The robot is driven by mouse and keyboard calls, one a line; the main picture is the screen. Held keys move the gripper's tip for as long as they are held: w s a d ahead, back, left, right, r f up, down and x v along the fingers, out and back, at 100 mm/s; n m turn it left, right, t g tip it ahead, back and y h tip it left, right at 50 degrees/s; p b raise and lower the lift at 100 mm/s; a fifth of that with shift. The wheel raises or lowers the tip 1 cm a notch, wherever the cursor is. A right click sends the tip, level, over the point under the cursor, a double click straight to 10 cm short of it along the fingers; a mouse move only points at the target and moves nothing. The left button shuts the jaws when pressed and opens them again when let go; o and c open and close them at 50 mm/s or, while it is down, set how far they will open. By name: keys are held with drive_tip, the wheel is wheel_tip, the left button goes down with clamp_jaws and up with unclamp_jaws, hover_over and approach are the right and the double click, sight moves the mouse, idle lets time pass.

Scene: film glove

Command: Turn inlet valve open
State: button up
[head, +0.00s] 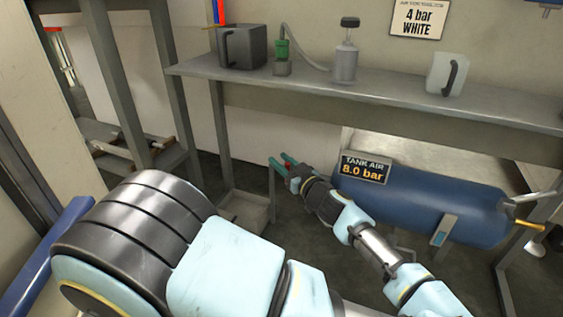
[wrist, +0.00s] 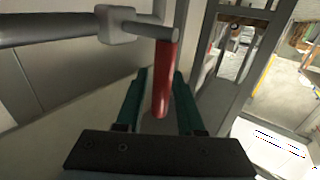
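A red lever handle (wrist: 164,82) hangs from a grey fitting on a pipe (wrist: 125,22) in the wrist view; I take it to be the inlet valve's handle. My gripper (wrist: 160,74) has its two green fingers on either side of the handle. A narrow gap shows on the handle's left; contact on the right is unclear. The fingers look apart, not closed on it. In the head view my gripper (head: 282,162) is low, under the bench and left of the blue tank (head: 430,205), with a bit of red at its fingers. The valve body is hidden there.
The tank carries a sign (head: 363,168) reading 8.0 bar. A grey bench (head: 400,95) above holds a dark jug (head: 242,47), a green-topped device (head: 282,58), a bottle (head: 346,58) and a pale jug (head: 446,75). Bench legs and frame posts stand near my gripper.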

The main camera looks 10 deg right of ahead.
clamp_jaws()
idle(1.1)
